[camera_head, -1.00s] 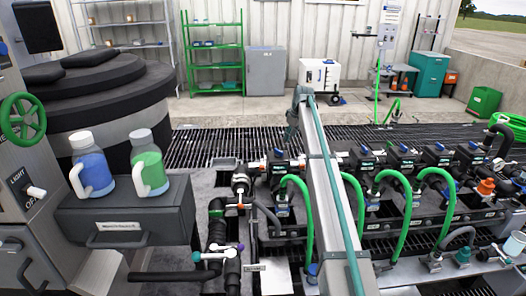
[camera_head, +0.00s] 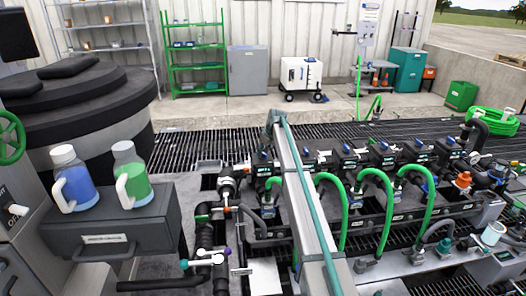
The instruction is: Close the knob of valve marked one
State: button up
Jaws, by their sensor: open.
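A row of dark valve units with blue knobs runs along the manifold from the middle to the right. The leftmost unit (camera_head: 264,160) stands just left of the grey beam, and another unit (camera_head: 310,160) is just right of it. Their number marks are too small to read, so I cannot tell which is valve one. The grey beam with a teal line (camera_head: 305,210) looks like my arm and crosses in front of the manifold. Its far end is near the leftmost units. My gripper's fingers cannot be made out.
Green hoses (camera_head: 385,210) arch from the valves. A dark box (camera_head: 110,240) bearing a blue jug (camera_head: 75,188) and a green jug (camera_head: 132,180) stands at left. Black pipes with a white-handled valve (camera_head: 208,257) are at lower middle. Open grating (camera_head: 330,132) lies behind the manifold.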

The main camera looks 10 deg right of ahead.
jog(key=shift+f, duration=0.25)
grip_shut()
jog(key=shift+a+m, duration=0.1)
jog(key=shift+m, duration=0.2)
jog(key=m+h+b, duration=0.1)
jog(key=m, duration=0.1)
jog(key=shift+m+t+b, duration=0.3)
jog(key=shift+t+b, duration=0.1)
jog(key=shift+a+m+h+b, duration=0.1)
jog(key=shift+m+h+b, duration=0.6)
jog(key=shift+m, duration=1.3)
